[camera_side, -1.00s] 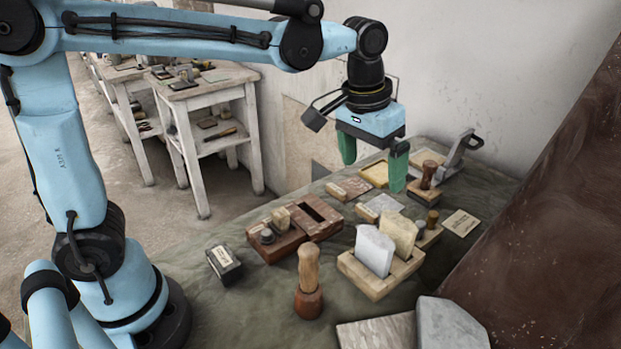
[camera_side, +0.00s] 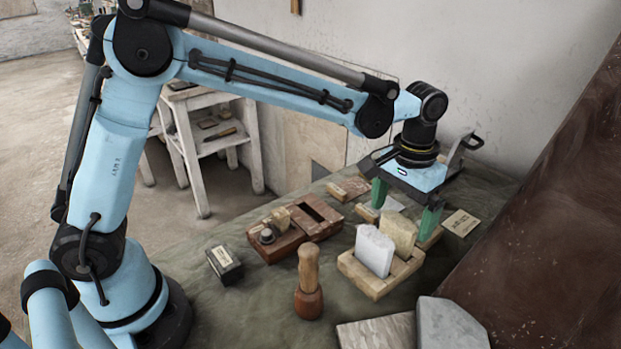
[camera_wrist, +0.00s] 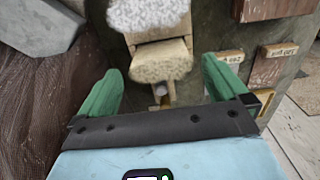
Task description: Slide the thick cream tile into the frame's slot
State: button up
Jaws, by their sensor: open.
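The thick cream tile (camera_side: 400,233) stands upright in a pale wooden rack (camera_side: 371,284), behind a white tile (camera_side: 374,251). My gripper (camera_side: 405,208) is open and empty, pointing down just above and behind the cream tile in the side view. In the wrist view, the cream tile (camera_wrist: 160,60) shows between the two green fingers, with a gap on each side; contact is not visible. A reddish-brown wooden frame (camera_side: 277,246) with a dark rectangular slot lies to the left of the rack. The slot looks empty.
A wooden-handled stamp (camera_side: 308,283) stands between frame and rack. A small dark block (camera_side: 224,264) lies to the left. A grey stone block (camera_side: 450,325) and a large brown mass (camera_side: 560,230) bound the right. Labelled tiles (camera_side: 349,187) lie behind. Some mat is clear at front left.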

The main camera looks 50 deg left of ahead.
jog(key=shift+f, duration=2.75)
jog(key=c, duration=1.2)
jog(key=shift+r, duration=0.1)
notch_tip(320, 180, up, 9)
jog(key=shift+a+r, duration=0.25)
jog(key=shift+a, duration=0.1)
jog(key=s+a, duration=0.2)
jog(key=a, duration=0.3)
jog(key=s+a+f, duration=0.1)
jog(key=s+a, duration=0.1)
jog(key=a, duration=0.4)
jog(key=s+a, duration=0.2)
jog(key=a, duration=0.4)
jog(key=shift+s+f, duration=0.1)
jog(key=shift+f, duration=0.05)
